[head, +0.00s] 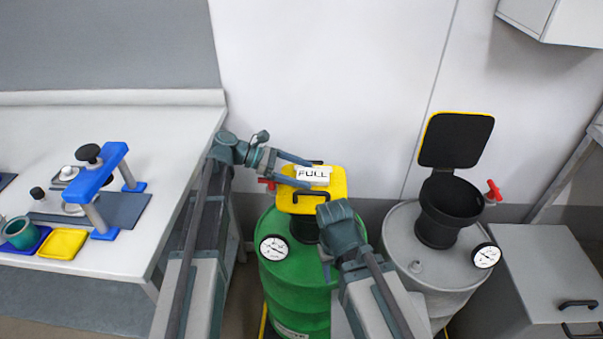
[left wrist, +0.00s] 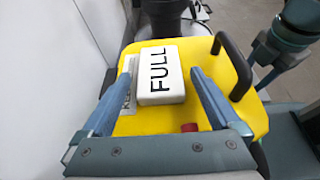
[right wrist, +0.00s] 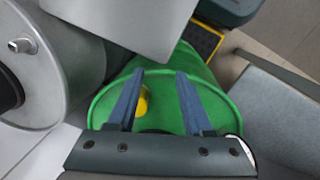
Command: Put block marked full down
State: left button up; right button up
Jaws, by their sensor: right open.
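The white block marked FULL (head: 313,175) lies flat on the yellow lid (head: 335,186) of the green drum (head: 300,285), label up. It also shows in the left wrist view (left wrist: 161,75), resting on the yellow lid (left wrist: 150,124). My left gripper (left wrist: 162,66) is open around the block, with a narrow gap visible on each side. In the head view the left fingers (head: 309,174) reach in from the left, one on either side of the block. My right gripper (right wrist: 158,74) is open and empty over the green drum (right wrist: 165,108), in front of the lid.
A black handle (left wrist: 236,66) stands up from the lid. A dial gauge (head: 274,247) sits on the green drum. A grey drum (head: 410,235) with a raised black lid (head: 455,140) stands at right. A white bench (head: 150,112) with a blue frame (head: 97,182) is at left.

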pick_arm(q)
jog(key=shift+r, duration=0.2)
jog(key=p+v, duration=0.4)
jog(key=v, duration=0.8)
jog(key=shift+p, duration=0.35)
jog(key=shift+f, duration=0.15)
